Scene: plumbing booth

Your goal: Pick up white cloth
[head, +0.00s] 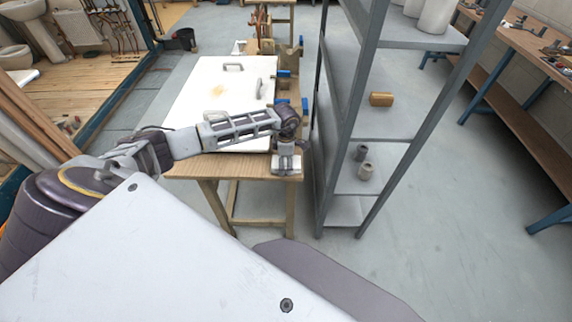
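My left arm reaches across the wooden workbench (192,167). Its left gripper (286,165) points down at the bench's near right corner. The gripper is small and seen from above, so I cannot tell whether its fingers are open or shut, or whether they touch anything. I cannot clearly make out a white cloth; the pale patch at the fingertips blends with the gripper. My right gripper is not in view.
A large white panel with handles (203,98) covers much of the bench. Blue-handled tools (284,74) line its right edge. A grey metal shelf (350,100) stands close on the right, holding a brown roll (381,99) and grey cylinders (366,171). Open floor (450,200) lies beyond it.

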